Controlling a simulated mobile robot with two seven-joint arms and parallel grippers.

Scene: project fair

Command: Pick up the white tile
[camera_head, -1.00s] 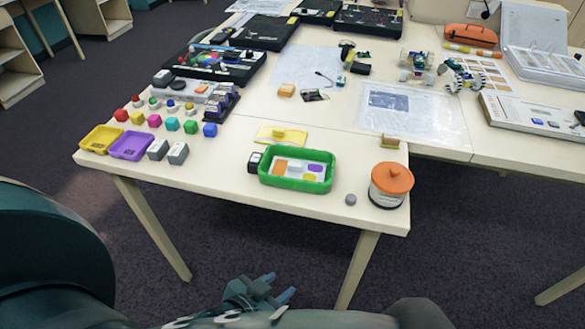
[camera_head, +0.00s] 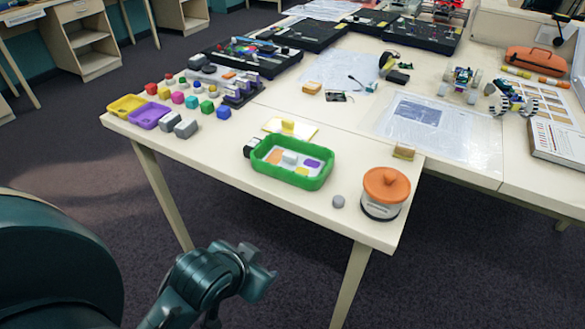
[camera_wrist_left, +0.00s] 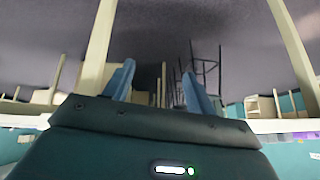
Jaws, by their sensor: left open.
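My right gripper is not in view.
An orange-lidded jar (camera_head: 385,207) and a grey disc (camera_head: 338,201) stand right of the tray. Purple (camera_head: 150,118) and yellow trays and coloured blocks are at left. The front left tabletop is fairly clear.

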